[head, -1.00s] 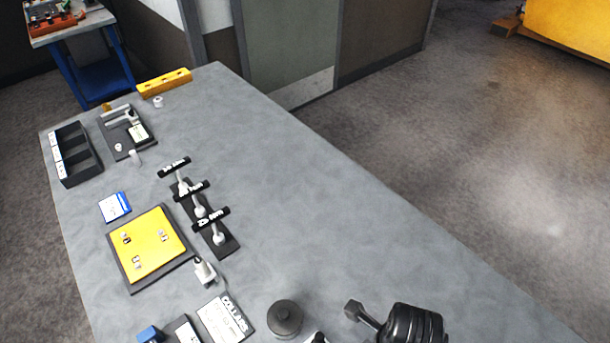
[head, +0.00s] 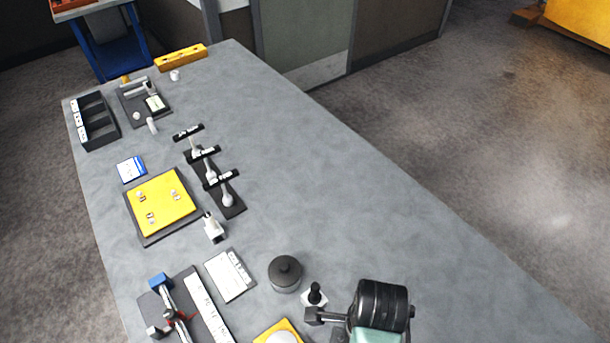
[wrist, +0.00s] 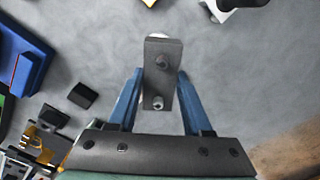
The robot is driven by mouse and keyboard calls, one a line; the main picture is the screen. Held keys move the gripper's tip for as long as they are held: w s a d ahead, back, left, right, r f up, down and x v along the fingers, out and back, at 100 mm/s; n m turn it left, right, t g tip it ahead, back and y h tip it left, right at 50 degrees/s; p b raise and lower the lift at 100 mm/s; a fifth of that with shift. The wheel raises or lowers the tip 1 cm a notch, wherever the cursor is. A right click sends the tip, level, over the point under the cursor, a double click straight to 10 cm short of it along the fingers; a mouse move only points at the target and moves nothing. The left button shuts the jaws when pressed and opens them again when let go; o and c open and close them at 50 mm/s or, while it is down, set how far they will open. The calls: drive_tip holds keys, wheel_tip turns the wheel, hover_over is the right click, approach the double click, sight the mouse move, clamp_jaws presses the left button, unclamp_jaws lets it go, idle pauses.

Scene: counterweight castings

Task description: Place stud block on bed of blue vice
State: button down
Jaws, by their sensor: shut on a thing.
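My gripper (wrist: 158,104) is shut on the stud block (wrist: 163,62) in the wrist view. The block is a dark grey slab with a stud and a paler round fitting on its face, held between two blue fingers. A bright blue piece (wrist: 22,62) lies at the left of the wrist view; I cannot tell whether it is the blue vice. In the head view a blue-ended grey device (head: 160,282) with red parts sits on a dark plate at lower left; I cannot tell whether this is the vice either.
A black lidded pot (head: 285,272), a collars card (head: 231,275) and a small black-knobbed piece (head: 315,294) stand nearby. A yellow board (head: 163,198), a stand with several upright pieces (head: 222,190) and a black bin (head: 96,121) lie farther off. The table's right side is clear.

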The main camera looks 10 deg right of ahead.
drive_tip(key=w+a+r+n, duration=0.1)
drive_tip(key=w+a+n, duration=0.5)
drive_tip(key=n, duration=0.6)
drive_tip(key=w+a+r+n, duration=0.25)
drive_tip(key=a+n, duration=0.55)
drive_tip(key=n, duration=0.4)
drive_tip(key=f+b, duration=0.4)
drive_tip(key=f, duration=0.1)
drive_tip(key=f+b, duration=0.2)
drive_tip(key=shift+w+d+f+b, duration=0.2)
drive_tip(key=shift+w+f+b, duration=0.1)
